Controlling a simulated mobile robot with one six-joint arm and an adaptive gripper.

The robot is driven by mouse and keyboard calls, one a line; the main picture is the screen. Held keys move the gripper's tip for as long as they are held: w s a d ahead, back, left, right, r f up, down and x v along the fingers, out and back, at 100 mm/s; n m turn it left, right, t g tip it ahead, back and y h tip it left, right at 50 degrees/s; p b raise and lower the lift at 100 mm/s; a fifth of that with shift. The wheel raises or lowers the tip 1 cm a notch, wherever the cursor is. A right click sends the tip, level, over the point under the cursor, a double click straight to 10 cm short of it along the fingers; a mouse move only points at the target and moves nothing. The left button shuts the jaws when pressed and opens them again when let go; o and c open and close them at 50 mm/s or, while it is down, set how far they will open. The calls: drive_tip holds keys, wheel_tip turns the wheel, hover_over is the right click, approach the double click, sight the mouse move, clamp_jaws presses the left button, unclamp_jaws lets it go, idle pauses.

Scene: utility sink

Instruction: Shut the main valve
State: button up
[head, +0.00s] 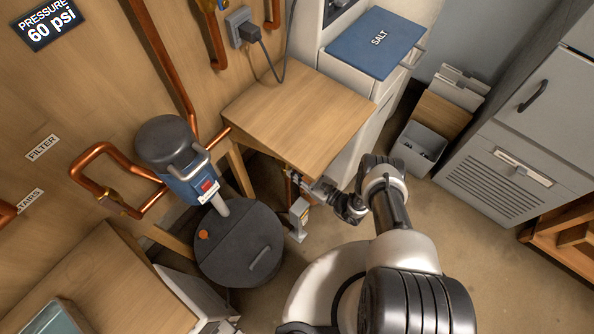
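No part is labelled as the main valve in the head view, and I cannot tell which fitting it is. A small copper-coloured fitting (290,183) shows just under the front edge of the wooden table. My gripper (314,187) is low beside that edge, pointing left towards the fitting. I cannot tell whether it touches the fitting or whether its fingers are open. The table top hides what lies beneath it. Copper pipes (92,180) run along the wall to a blue filter unit (190,180) with a dark cap and a red display.
The wooden table (300,110) stands close above my gripper. A dark round tank (238,250) and a small grey post (299,215) stand nearby. A white cabinet with a blue SALT lid (375,42) is behind. Open floor (440,215) lies to the right.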

clamp_jaws()
idle(0.3)
drive_tip(key=shift+s+a+n, duration=0.25)
drive_tip(key=shift+s+n, duration=0.1)
drive_tip(key=shift+n, duration=0.45)
drive_tip(key=shift+o, duration=2.1)
unclamp_jaws()
